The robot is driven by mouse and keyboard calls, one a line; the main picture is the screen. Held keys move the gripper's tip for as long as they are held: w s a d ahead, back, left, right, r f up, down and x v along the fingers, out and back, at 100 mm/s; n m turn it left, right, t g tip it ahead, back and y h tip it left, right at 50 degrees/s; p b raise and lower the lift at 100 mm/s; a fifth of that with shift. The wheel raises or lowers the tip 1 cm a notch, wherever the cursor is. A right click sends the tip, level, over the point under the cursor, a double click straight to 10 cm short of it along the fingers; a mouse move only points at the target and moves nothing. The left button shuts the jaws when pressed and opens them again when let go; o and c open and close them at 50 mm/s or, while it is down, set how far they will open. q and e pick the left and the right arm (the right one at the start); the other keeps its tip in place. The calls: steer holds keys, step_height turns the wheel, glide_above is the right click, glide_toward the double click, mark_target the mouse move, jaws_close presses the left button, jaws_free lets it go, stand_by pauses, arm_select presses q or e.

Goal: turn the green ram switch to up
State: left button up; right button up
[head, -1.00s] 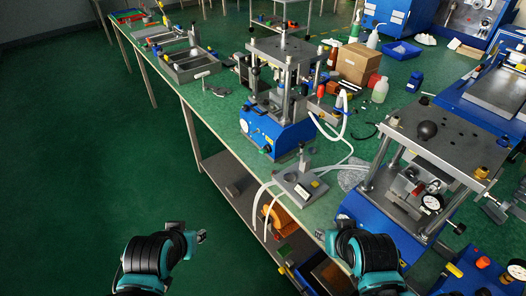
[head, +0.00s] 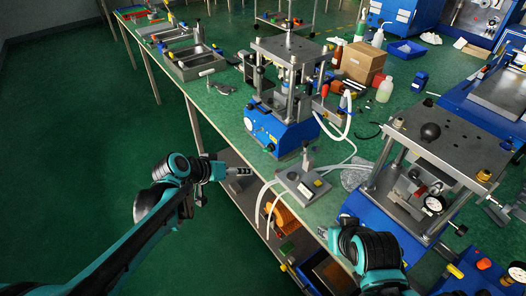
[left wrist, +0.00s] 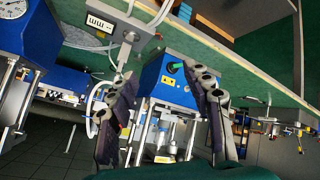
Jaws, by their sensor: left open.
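The green ram switch (left wrist: 174,67) is a small green knob with a dark body on the blue front of the press base in the left wrist view. In the head view that blue press base (head: 290,135) stands at the bench's front edge, and the switch is too small to read. I cannot tell which way it points. My left gripper (head: 243,171) is in front of the bench, short of the press. In the left wrist view its open fingers (left wrist: 160,74) frame the switch, apart from it and empty. My right gripper (head: 323,233) is small and partly hidden by its arm.
A grey fixture block (head: 300,185) with white hoses stands right of the press on the green bench. A second blue press (head: 375,210) stands further right. A lower shelf (head: 235,190) runs under the bench. The floor at left is clear.

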arm_select(q)
steer(key=w+d+f+m+t+h, duration=0.1)
steer(key=w+f+h, duration=0.1)
steer(key=w, duration=0.4)
steer(key=w+d+f+h, duration=0.2)
steer(key=w, duration=0.3)
steer(key=m+t+h+p, duration=0.1)
steer(key=m+t+h, duration=0.1)
steer(key=h, duration=0.2)
glide_toward(265, 151)
steer(key=x, duration=0.2)
steer(key=b+x, duration=0.1)
steer(key=x, duration=0.2)
steer(key=b+x, duration=0.1)
steer(key=x, duration=0.2)
steer(key=shift+f, duration=0.25)
steer(key=shift+w+d+r, duration=0.1)
steer(key=shift+w+d, duration=0.35)
jaws_close()
